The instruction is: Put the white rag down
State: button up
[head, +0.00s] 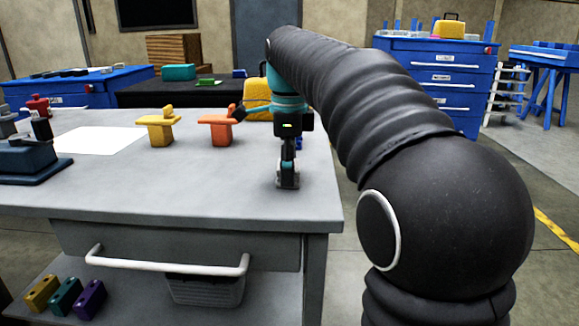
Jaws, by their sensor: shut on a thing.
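My gripper (288,181) points down low over the right end of the grey workbench (220,190), near its right edge. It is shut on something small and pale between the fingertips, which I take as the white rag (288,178). Most of it is hidden by the fingers, and I cannot tell whether it touches the bench top. A flat white sheet (100,140) lies on the bench at the left, apart from my gripper.
A yellow clamp-like piece (158,128) and an orange one (217,127) stand left of my gripper. A yellow case (257,95) is behind. A dark blue vise-like fixture (32,160) sits at far left. The bench's front middle is clear.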

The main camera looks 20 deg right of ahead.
jog(key=o, duration=1.2)
jog(key=shift+o, duration=0.2)
notch_tip(320, 180, up, 12)
jog(key=p, duration=0.3)
jog(key=shift+p, duration=0.35)
jog(key=s+f+n+t, duration=0.1)
jog(key=s+f+n, duration=0.1)
jog(key=s+n, duration=0.1)
jog(key=s+f+n+t, duration=0.1)
jog(key=s+f+n, duration=0.2)
jog(key=s, duration=0.1)
jog(key=s+f+n, duration=0.2)
jog(key=s+n, duration=0.1)
jog(key=n, duration=0.1)
jog(key=shift+s+f+t, duration=0.15)
jog(key=shift+s+t, duration=0.25)
jog(key=s+f+n+t, duration=0.2)
jog(key=s+f+n, duration=0.9)
jog(key=f, duration=0.5)
jog(key=shift+s+f+n+t, duration=0.3)
jog(key=shift+s+f+t, duration=0.1)
jog(key=shift+s, duration=0.2)
jog(key=shift+d, duration=0.1)
